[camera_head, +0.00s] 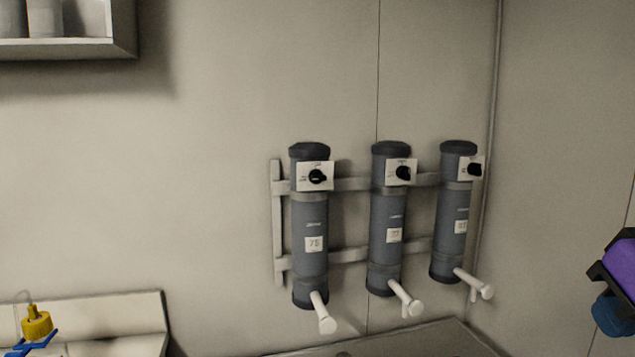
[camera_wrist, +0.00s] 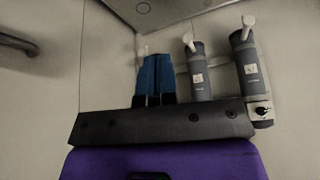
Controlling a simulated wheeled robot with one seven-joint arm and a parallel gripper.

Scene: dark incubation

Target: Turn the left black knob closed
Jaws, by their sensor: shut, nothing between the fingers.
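Three grey cylinders hang on a wall rack, each with a black knob on a white plate near its top. The left black knob (camera_head: 317,177) is on the left cylinder (camera_head: 311,225), and its pointer looks roughly level. The plate's lettering is too small to read. My gripper (camera_head: 612,318), with blue fingers, is at the right edge of the head view, well apart from the knobs. In the wrist view, which looks upside down, the blue fingers (camera_wrist: 155,62) are together and empty. A knob (camera_wrist: 263,112) shows there at the right, beside my dark gripper bar.
The middle cylinder (camera_head: 387,235) and right cylinder (camera_head: 453,230) have similar knobs. White spouts (camera_head: 325,318) stick out below the cylinders. A surface (camera_head: 430,340) lies beneath. Space before the cylinders looks clear.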

